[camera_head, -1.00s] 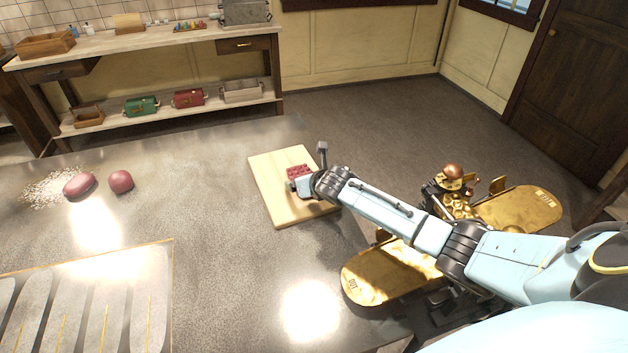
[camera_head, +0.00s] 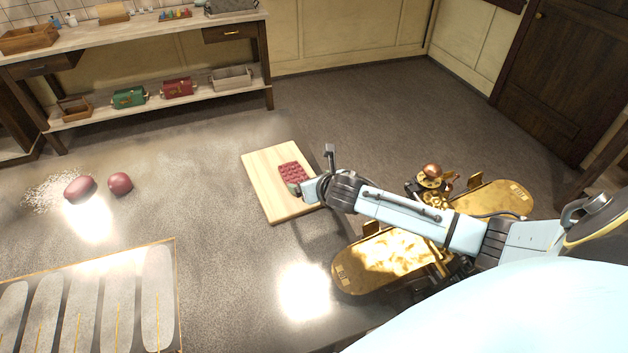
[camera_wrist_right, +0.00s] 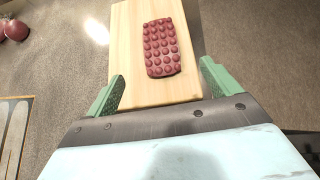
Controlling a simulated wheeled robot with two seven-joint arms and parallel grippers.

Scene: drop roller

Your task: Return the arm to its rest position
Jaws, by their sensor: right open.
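My right arm reaches in from the right in the head view. Its gripper (camera_head: 297,189) is over the near right part of a light wooden board (camera_head: 262,178). In the right wrist view the two green fingers of the gripper (camera_wrist_right: 161,88) are wide apart with nothing between them. A dark red slab with rows of round bumps (camera_head: 292,173) lies on the board, beyond the fingertips; it also shows in the right wrist view (camera_wrist_right: 162,48). My left gripper is not in view.
Two dark red lumps (camera_head: 120,183) lie on the left of the dark table (camera_head: 225,260), by scattered white grains. A brass machine (camera_head: 435,200) with two flat plates stands at the right, below my arm. A shelf bench (camera_head: 150,52) is at the back.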

